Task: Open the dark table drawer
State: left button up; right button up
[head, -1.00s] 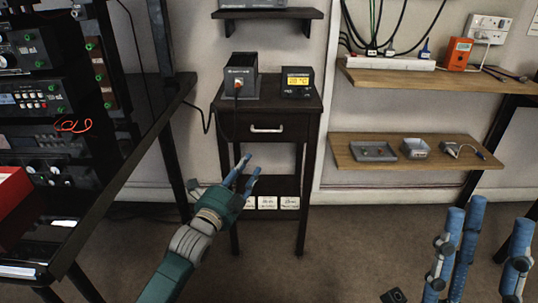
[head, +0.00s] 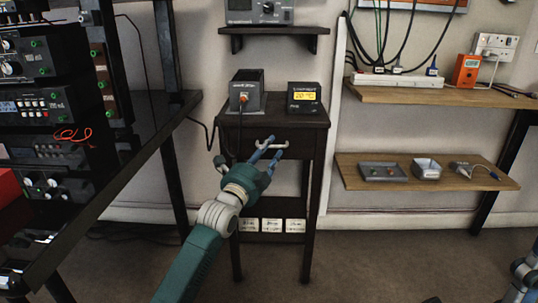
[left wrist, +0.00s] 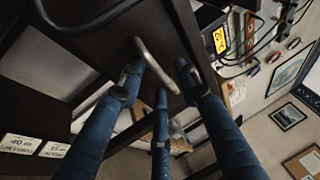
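The dark table (head: 306,195) stands against the wall. Its drawer (head: 305,146) looks shut, with its front flush. The pale bar handle (head: 284,146) is on the drawer front; it also shows as a curved bar in the left wrist view (left wrist: 154,62). My left gripper (head: 267,149) is at the handle, its blue fingers reaching up to it. In the left wrist view the fingers (left wrist: 160,85) are spread apart, with the handle between them; I cannot tell whether they touch it. Only part of my right gripper (head: 523,275) shows at the lower right.
A soldering station (head: 244,92) and a display box (head: 304,98) stand on the table. The equipment rack's dark bench (head: 130,165) is on the left. Wooden shelves (head: 430,182) are on the right. The floor (head: 390,260) in front is clear.

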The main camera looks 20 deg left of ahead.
pick_arm(q)
grip_shut()
dwell(0.3)
